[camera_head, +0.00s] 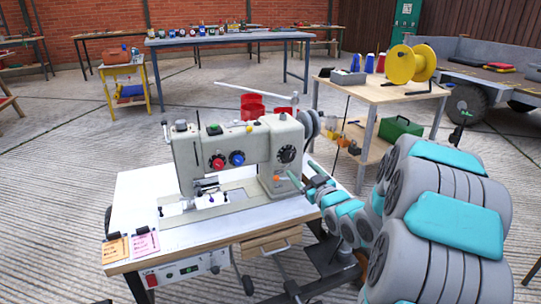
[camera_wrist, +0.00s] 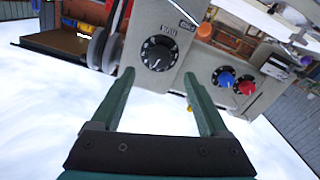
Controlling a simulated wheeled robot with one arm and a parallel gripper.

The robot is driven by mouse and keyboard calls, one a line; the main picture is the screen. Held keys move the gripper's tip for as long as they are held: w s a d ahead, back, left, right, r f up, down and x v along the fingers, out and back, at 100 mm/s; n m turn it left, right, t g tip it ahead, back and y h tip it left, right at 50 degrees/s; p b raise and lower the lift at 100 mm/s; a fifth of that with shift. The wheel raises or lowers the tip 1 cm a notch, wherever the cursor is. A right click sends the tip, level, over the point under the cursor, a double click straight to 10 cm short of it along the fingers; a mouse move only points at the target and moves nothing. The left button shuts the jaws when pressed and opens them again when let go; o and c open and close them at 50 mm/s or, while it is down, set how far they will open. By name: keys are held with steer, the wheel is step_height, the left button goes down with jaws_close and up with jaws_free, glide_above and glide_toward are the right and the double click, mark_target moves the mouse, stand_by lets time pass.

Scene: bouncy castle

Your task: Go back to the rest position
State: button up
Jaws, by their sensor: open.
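My gripper (camera_wrist: 157,80) is open and empty in the wrist view, its two green fingers apart. In front of it is the sewing machine (camera_wrist: 150,30), with a black dial (camera_wrist: 159,53) showing between the fingers. In the head view my gripper (camera_head: 297,179) is at the right end of the grey sewing machine (camera_head: 240,150), close to its pillar below the black dial. I cannot tell whether the fingers touch the machine. The machine has a red knob (camera_head: 217,163), a blue knob (camera_head: 237,158) and an orange button (camera_head: 277,178).
The machine stands on a white-topped table (camera_head: 140,190) with paper tags (camera_head: 116,249) at its front left corner. A wooden table (camera_head: 380,93) with a yellow spool (camera_head: 410,64) stands behind my arm. A blue workbench (camera_head: 230,38) is at the back.

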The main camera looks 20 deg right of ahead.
steer(key=shift+a, duration=0.1)
steer(key=s+a+f+m+g+h+p, duration=0.1)
steer(key=s+a+f+g, duration=0.15)
steer(key=s+g, duration=0.3)
steer(key=s+a+f+m+g+h+p, duration=0.1)
steer(key=s+a+f+g+h, duration=0.1)
steer(key=s+a+g, duration=0.65)
steer(key=s+a, duration=0.1)
steer(key=s, duration=0.7)
steer(key=s+a+r+m+g+y, duration=0.1)
steer(key=s+a+g, duration=0.2)
steer(key=s, duration=0.8)
steer(key=s+a+r+g+y, duration=0.1)
steer(key=s+a, duration=0.4)
steer(key=s, duration=0.6)
steer(key=shift+a+r+g+p, duration=0.25)
steer(key=shift+g+p, duration=0.1)
steer(key=shift+g, duration=0.55)
